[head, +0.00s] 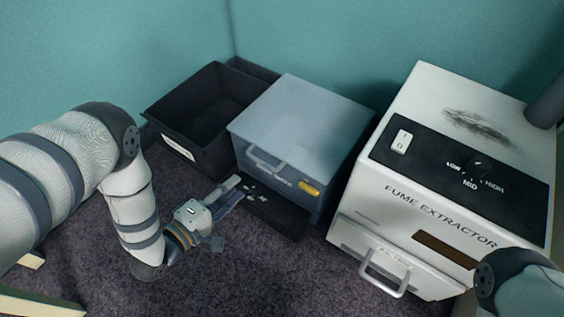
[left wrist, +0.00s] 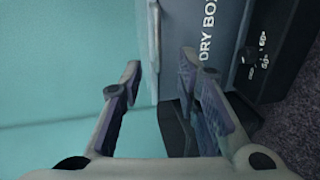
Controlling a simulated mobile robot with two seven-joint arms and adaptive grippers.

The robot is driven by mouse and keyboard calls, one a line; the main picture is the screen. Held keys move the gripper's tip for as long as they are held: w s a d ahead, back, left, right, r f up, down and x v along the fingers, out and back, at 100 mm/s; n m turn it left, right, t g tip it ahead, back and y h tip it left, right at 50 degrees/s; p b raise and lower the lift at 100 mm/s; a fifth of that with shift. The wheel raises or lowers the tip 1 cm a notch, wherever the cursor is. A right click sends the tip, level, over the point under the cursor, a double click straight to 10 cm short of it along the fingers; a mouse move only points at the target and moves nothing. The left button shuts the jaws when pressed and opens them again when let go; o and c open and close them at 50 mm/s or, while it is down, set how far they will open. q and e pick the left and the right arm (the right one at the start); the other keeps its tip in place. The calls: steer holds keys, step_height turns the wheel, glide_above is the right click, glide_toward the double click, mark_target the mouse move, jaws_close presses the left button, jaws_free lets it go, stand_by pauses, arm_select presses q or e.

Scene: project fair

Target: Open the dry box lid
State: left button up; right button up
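The dry box (head: 290,125) is a blue-grey box with a pale translucent lid (head: 305,100), which looks shut. A grey handle (head: 268,160) sits at the lid's front edge, with a yellow label (head: 309,188) to its right. My left gripper (head: 233,192) is low in front of the box, left of the handle. In the left wrist view the gripper (left wrist: 163,82) is open and empty. A pale bar (left wrist: 154,45), the lid's edge or handle, shows beyond and between the fingertips, apart from them. The "DRY BOX" front (left wrist: 205,35) is at right. My right gripper is out of view.
A black open bin (head: 200,110) stands close left of the dry box. A white fume extractor (head: 440,180) with a front handle stands close right. A black control panel (head: 268,210) lies at the box's foot. Teal walls stand behind; the dark carpet in front is mostly clear.

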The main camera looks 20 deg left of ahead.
mark_target(260, 161)
arm_select(q)
steer(key=b+x, duration=0.1)
steer(key=x, duration=0.3)
steer(key=b+x, duration=0.2)
steer(key=x, duration=0.2)
steer(key=b+x, duration=0.1)
steer(key=x, duration=0.3)
steer(key=shift+w+a+r, duration=0.1)
steer(key=shift+r, duration=0.2)
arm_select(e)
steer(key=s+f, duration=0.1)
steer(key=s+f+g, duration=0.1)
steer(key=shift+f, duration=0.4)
arm_select(q)
jaws_close()
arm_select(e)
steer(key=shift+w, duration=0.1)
